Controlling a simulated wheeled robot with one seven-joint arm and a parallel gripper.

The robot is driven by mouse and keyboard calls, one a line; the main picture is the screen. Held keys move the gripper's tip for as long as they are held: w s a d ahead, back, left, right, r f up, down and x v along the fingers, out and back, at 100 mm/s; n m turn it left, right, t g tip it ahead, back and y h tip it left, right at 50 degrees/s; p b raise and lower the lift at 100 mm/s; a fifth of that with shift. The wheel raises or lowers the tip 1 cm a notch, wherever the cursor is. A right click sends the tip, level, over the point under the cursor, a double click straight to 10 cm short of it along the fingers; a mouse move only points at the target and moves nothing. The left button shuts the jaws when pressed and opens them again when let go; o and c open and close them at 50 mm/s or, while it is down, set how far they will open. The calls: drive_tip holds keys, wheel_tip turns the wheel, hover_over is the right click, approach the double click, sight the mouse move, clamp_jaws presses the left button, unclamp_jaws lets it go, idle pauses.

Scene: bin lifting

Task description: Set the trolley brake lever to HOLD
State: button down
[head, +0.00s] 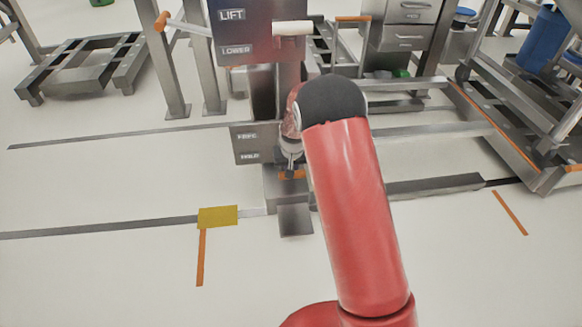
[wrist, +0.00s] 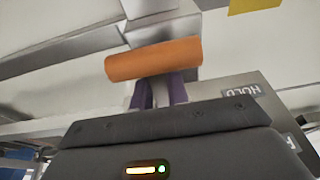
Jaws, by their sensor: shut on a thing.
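The brake lever's orange handle (head: 291,174) is low on the steel post in the head view, slightly below the height of the HOLD line on the grey label plate (head: 244,146). The plate reads FREE above and HOLD below. My gripper (head: 291,163) reaches down to the handle and partly hides it. In the wrist view the orange handle (wrist: 153,60) lies across the purple fingertips of my gripper (wrist: 161,92), which is shut on the lever. The plate (wrist: 262,92) shows HOLD nearer the handle and part of FREE. The lever's pivot is hidden.
A control box (head: 250,32) marked LIFT and LOWER stands above, with its own white-gripped lever (head: 292,28). A rail with a yellow block (head: 218,216) runs along the floor. A wheeled trolley (head: 520,125) stands at right. Floor at the front left is clear.

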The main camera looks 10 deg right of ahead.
drive_tip(key=shift+s+f, duration=0.3)
drive_tip(key=shift+f, duration=0.05)
drive_tip(key=c, duration=1.4)
unclamp_jaws()
drive_tip(key=shift+w, duration=0.1)
drive_tip(key=shift+o, duration=0.2)
drive_tip(key=shift+r, duration=0.1)
drive_tip(key=shift+w+r, duration=0.1)
drive_tip(key=shift+r, duration=0.2)
drive_tip(key=p+v, duration=0.1)
drive_tip(key=v, duration=0.6)
drive_tip(key=shift+r, duration=0.2)
